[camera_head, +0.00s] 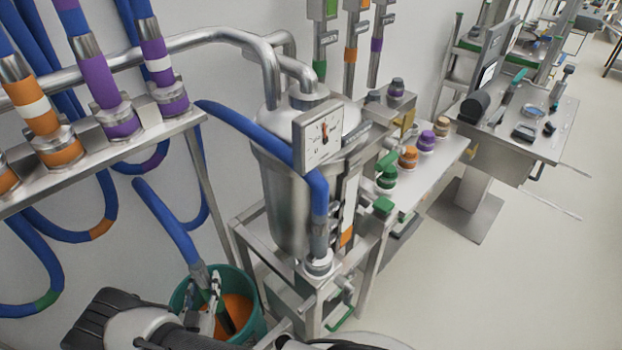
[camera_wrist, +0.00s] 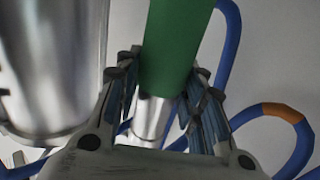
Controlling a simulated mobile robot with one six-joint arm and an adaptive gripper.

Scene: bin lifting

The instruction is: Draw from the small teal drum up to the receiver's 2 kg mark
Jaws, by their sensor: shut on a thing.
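The teal drum (camera_head: 257,326) stands on the floor at the lower left in the head view, with orange contents inside. My gripper (camera_head: 213,300) is over the drum and shut on the hose lance (camera_head: 197,275), whose dark lower end reaches down into the drum. The wrist view shows the lance's green part (camera_wrist: 172,50) between my gripper's fingers (camera_wrist: 165,100), with a metal section beyond. The steel receiver (camera_head: 285,205) stands right of the drum, with a dial (camera_head: 320,138) on its front. The dial's figures are too small to read. Its pale vertical strip (camera_head: 349,200) shows orange low down.
A blue hose (camera_head: 165,220) runs to the lance. A hose rack (camera_head: 110,150) stands at the left, with more hoses hanging below. A green-handled valve (camera_head: 385,206) and several coloured caps (camera_head: 408,157) are right of the receiver. The floor (camera_head: 480,290) at the right is clear.

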